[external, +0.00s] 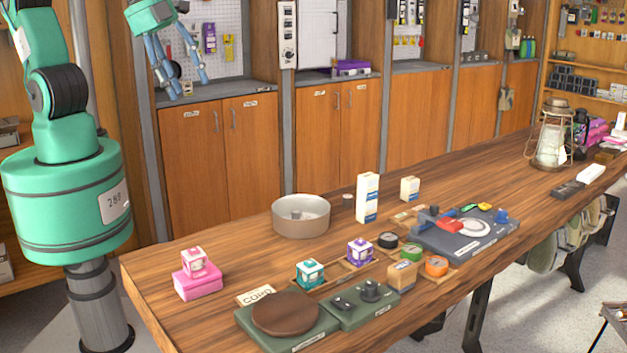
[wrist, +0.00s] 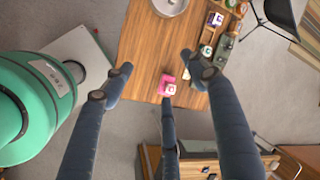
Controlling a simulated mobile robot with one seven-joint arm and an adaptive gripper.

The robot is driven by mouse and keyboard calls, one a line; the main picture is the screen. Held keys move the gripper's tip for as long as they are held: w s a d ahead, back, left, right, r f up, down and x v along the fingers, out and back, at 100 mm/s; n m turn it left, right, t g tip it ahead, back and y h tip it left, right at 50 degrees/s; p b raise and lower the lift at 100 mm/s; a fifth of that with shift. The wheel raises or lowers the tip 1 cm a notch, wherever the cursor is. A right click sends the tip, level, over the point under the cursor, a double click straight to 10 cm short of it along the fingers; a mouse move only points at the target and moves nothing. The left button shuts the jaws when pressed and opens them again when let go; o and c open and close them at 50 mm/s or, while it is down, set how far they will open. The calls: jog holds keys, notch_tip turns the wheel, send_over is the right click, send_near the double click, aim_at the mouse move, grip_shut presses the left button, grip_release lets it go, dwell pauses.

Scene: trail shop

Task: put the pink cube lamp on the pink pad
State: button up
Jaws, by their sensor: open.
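The pink cube lamp (external: 194,262), a small cube with a pale top, stands upright on the pink pad (external: 198,286) at the near left end of the counter. In the wrist view the lamp (wrist: 171,90) sits over part of the pad (wrist: 165,79), near the counter edge. My gripper (external: 188,82) is high above the counter and well away from the lamp, with its fingers spread and nothing between them. In the wrist view my gripper (wrist: 160,76) shows its open fingers around the lamp's line of sight, not touching it.
A teal cube lamp (external: 310,273) and a purple cube lamp (external: 360,252) stand to the right. A round metal bowl (external: 301,219) is behind them. A green tray (external: 270,340) with a brown disc lies in front. The counter around the pad is mostly clear.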

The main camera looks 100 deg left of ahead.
jog(key=s+a+r+n+t+h, duration=0.1)
jog(key=s+a+r+n, duration=0.9)
jog(key=n, duration=0.4)
jog(key=shift+s+r+n+t, duration=0.2)
jog(key=shift+s+n+t, duration=0.15)
jog(key=shift+s, duration=0.5)
jog(key=shift+f, duration=0.15)
